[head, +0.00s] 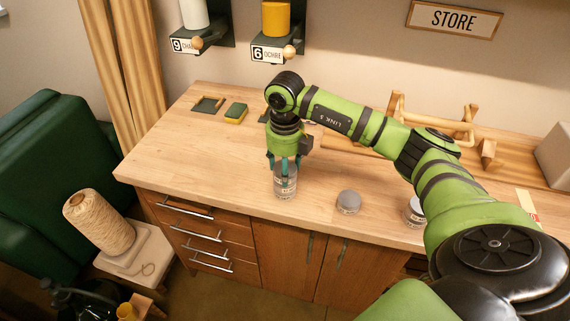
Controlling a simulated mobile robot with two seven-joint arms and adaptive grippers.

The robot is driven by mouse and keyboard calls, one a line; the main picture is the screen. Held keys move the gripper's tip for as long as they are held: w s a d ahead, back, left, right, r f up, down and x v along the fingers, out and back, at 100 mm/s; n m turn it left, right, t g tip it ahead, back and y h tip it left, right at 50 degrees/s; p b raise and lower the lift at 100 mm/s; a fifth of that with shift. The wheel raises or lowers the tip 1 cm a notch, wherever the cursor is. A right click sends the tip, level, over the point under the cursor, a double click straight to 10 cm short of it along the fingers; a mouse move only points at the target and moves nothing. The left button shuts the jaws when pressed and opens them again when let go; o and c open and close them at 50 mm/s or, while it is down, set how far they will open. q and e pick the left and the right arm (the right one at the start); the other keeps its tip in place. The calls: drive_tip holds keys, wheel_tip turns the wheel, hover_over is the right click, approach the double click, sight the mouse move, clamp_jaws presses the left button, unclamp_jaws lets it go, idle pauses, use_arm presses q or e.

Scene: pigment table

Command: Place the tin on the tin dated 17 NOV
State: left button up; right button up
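My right gripper (284,170) points down over the worktop, near its front edge. Its teal fingers are at a grey tin (286,194) with a pale label, and one finger crosses in front of it. This grey shape is taller than the other tins; I cannot tell whether it is one tin or two stacked. I cannot tell whether the fingers press on it. A second tin (348,202) stands to the right, apart. A third tin (415,211) stands further right, partly hidden by my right arm. The dates on the labels are too small to read. My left gripper is not in view.
The wooden worktop (190,150) is clear at the left front. A dark tray (207,104) and a green-yellow sponge (236,113) lie at the back left. A wooden rack (455,128) stands behind my arm. Pigment dispensers (276,20) hang on the wall.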

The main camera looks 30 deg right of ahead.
drive_tip(key=shift+f, duration=0.1)
drive_tip(key=o, duration=1.2)
drive_tip(key=shift+r, duration=0.3)
wheel_tip(320, 180, up, 6)
drive_tip(key=b, duration=0.2)
drive_tip(key=shift+r+b, duration=0.15)
drive_tip(key=shift+b, duration=0.25)
drive_tip(key=shift+r, duration=2.7)
